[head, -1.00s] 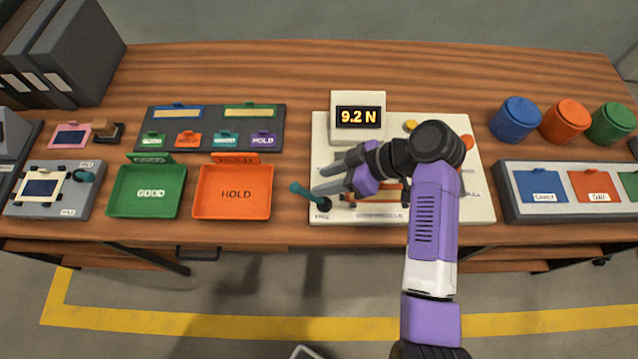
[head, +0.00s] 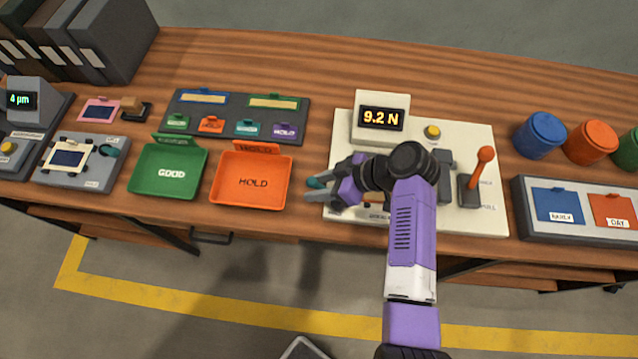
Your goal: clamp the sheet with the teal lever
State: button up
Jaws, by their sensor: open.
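The cream tester (head: 480,215) with a display reading 9.2 N (head: 381,118) stands at mid-right. A teal lever (head: 314,182) at its front left corner shows only its end; the rest is hidden behind my gripper. My gripper (head: 315,187) is open, its fingers pointing left around or just above that lever end; I cannot tell whether they touch. The sheet on the tester is mostly hidden by my arm. A second teal lever (head: 108,150) sits on the grey device at the left, beside a dark blue sheet (head: 67,157) in a cream frame.
An orange lever (head: 485,155) stands up on the tester's right, near a yellow button (head: 432,132). A green GOOD tray (head: 140,187) and an orange HOLD tray (head: 220,198) lie left of the tester. Coloured jars (head: 540,138) stand at the right.

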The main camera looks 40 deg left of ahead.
grip_shut()
